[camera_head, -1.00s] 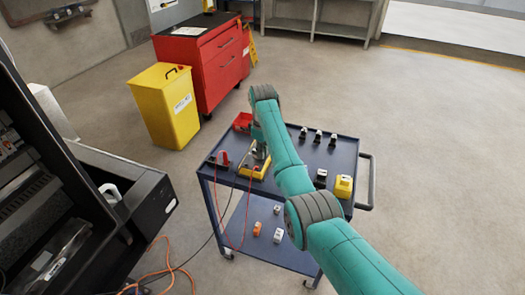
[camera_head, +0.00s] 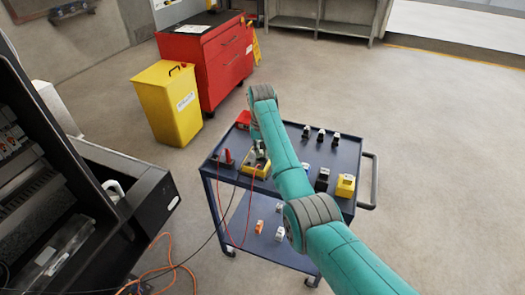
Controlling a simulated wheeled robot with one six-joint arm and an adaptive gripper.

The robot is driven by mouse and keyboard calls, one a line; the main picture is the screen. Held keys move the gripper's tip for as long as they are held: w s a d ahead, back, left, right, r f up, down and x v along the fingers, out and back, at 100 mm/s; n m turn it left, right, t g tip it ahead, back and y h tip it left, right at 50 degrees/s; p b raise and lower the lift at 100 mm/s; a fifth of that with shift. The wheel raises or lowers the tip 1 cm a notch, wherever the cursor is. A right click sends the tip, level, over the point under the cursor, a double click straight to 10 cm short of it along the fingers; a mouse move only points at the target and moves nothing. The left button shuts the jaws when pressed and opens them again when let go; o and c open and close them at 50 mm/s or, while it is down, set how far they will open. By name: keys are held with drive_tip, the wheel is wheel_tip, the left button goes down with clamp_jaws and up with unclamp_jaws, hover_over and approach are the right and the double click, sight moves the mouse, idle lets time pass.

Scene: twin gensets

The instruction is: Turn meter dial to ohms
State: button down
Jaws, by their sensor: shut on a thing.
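The yellow meter (camera_head: 250,170) lies on the top of the blue cart, toward its left side. Its dial is hidden under my gripper, so its setting cannot be read. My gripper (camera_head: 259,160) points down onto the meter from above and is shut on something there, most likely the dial. My teal arm hides part of the meter's right side. A red lead and a black lead run from the meter area down past the cart's left side.
The blue cart (camera_head: 345,148) also carries a red bin (camera_head: 243,118), several small black-and-white parts, and a yellow block (camera_head: 345,186). Orange and white pieces lie on its lower shelf. An open black cabinet stands at left. A yellow bin (camera_head: 168,100) and red tool chest (camera_head: 215,60) stand behind.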

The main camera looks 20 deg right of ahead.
drive_tip(key=m, duration=0.2)
drive_tip(key=a+m, duration=0.1)
drive_tip(key=m, duration=0.2)
drive_tip(key=shift+w, duration=0.2)
drive_tip(key=shift+m, duration=0.4)
drive_tip(key=c, duration=1.2)
unclamp_jaws()
drive_tip(key=shift+o, duration=0.2)
drive_tip(key=shift+r, duration=0.1)
wheel_tip(320, 180, up, 7)
drive_tip(key=shift+r, duration=0.15)
